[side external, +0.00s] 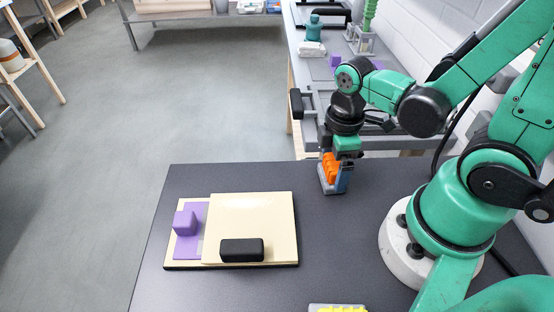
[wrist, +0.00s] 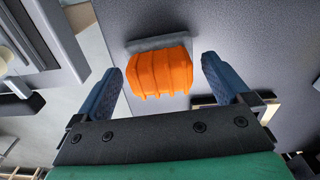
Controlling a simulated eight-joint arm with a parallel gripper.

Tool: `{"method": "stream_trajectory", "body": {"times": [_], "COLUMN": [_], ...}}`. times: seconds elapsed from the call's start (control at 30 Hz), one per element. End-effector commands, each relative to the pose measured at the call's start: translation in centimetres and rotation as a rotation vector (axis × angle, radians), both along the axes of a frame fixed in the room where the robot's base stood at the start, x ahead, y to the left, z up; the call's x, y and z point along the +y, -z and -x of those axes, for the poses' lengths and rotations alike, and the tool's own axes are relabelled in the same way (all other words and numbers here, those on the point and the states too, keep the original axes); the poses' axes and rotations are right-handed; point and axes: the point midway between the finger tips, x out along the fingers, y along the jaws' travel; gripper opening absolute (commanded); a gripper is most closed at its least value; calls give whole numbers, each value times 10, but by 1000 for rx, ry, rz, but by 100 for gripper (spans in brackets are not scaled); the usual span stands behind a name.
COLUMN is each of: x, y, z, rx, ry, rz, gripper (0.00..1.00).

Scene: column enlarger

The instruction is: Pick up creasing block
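An orange ribbed block (side external: 330,167) with a grey base stands on the dark table, left of my arm's base. It looks like the creasing block, though I cannot be sure. In the wrist view, the orange block (wrist: 160,72) sits between the two blue fingers of my gripper (wrist: 162,66), with a narrow gap on each side. In the side view, my gripper (side external: 338,168) points down around the block, with one blue finger showing at its right. My gripper is open. The far finger is largely hidden by the block.
A cream board (side external: 252,215) on a dark-edged base lies at the table's left, with a black block (side external: 242,250) and a purple stepped piece (side external: 186,222) on it. A yellow item (side external: 338,308) is at the front edge. A grey bench (side external: 385,140) stands behind.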

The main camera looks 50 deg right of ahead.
Motion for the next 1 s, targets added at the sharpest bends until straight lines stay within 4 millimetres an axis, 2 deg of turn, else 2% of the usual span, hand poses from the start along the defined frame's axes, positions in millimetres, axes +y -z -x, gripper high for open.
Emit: {"method": "stream_trajectory", "body": {"times": [0.03, 0.3, 0.73, 1.0], "x": [0, 0, 0, 0], "y": [0, 0, -4, -23], "z": [0, 0, 0, 0], "rx": [0, 0, 0, 0], "ry": [0, 0, 0, 0], "rz": [0, 0, 0, 0], "gripper": [80, 5, 5, 5]}}
